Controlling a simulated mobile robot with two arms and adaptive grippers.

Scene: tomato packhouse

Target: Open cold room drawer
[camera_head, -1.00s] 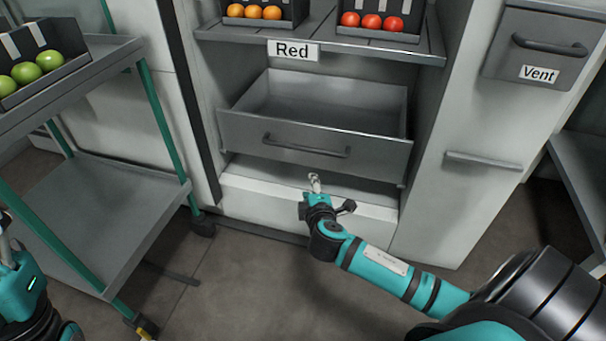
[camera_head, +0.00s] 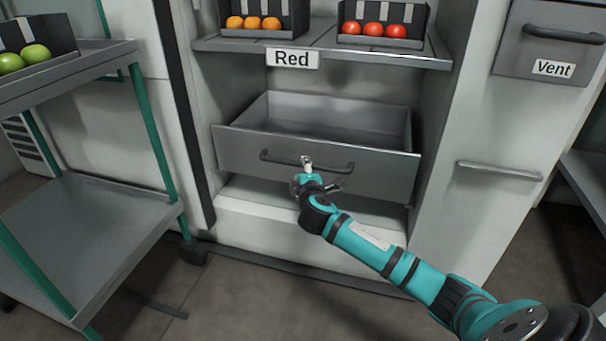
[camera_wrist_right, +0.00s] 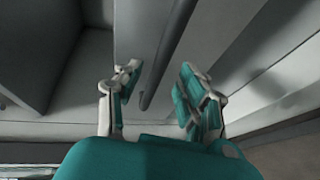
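The grey cold room drawer (camera_head: 365,165) stands pulled part way out, and its empty inside shows from above. Its dark bar handle (camera_head: 335,168) runs across the front. My right gripper (camera_head: 307,160) is at the left half of the handle. In the right wrist view, the gripper (camera_wrist_right: 160,85) is open, with its two fingers apart and the handle bar (camera_wrist_right: 165,60) running between them. I cannot tell whether either finger touches the bar. My left gripper is not in view.
Above the drawer, a shelf (camera_head: 320,50) labelled "Red" holds boxes of orange fruit (camera_head: 253,23) and red tomatoes (camera_head: 373,29). A cart (camera_head: 90,215) with green fruit (camera_head: 36,56) stands left. A "Vent" panel (camera_head: 520,60) is right. Floor in front is clear.

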